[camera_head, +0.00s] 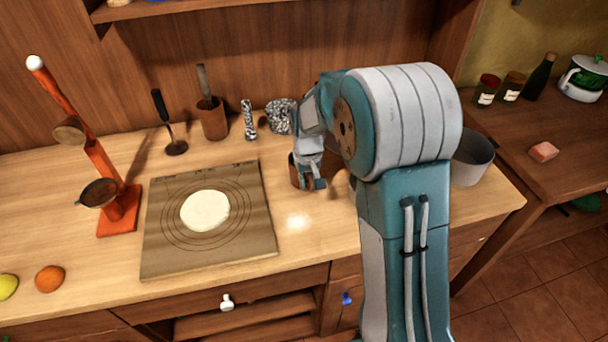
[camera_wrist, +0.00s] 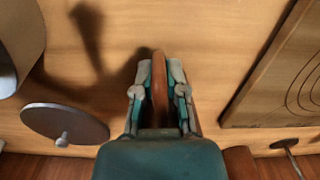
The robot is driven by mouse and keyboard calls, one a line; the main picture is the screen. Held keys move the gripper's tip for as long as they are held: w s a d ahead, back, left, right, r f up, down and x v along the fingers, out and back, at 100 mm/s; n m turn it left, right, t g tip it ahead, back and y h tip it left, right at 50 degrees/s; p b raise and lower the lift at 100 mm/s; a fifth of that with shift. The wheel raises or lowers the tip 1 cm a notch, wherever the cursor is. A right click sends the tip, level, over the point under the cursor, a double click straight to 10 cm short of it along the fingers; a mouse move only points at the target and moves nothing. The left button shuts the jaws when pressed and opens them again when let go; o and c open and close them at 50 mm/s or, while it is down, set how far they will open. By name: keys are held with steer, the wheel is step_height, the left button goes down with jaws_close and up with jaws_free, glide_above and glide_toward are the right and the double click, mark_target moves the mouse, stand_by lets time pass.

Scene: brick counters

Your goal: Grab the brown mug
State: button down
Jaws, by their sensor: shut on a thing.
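The brown mug (camera_head: 295,172) stands on the wooden counter, right of the dough board, mostly hidden behind my gripper (camera_head: 314,182). In the wrist view, my gripper (camera_wrist: 159,72) is shut with its two fingers on either side of a narrow brown part of the mug (camera_wrist: 160,90). I cannot tell whether that part is the handle or the wall. The mug looks upright and at counter height; whether it touches the counter is hidden.
The board with flat dough (camera_head: 165,255) lies left of the mug. A speckled stone mortar (camera_head: 278,116) and a brown utensil pot (camera_head: 212,122) stand behind. A grey metal pot (camera_head: 472,160) stands right, with a round lid (camera_wrist: 62,122) nearby.

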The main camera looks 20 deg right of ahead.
steer(key=shift+r, duration=0.6)
steer(key=s+d+r, duration=0.2)
steer(key=s+r, duration=0.4)
steer(key=s+d+r, duration=0.2)
steer(key=s+r, duration=0.3)
steer(key=s, duration=0.2)
steer(key=shift+d+r, duration=0.35)
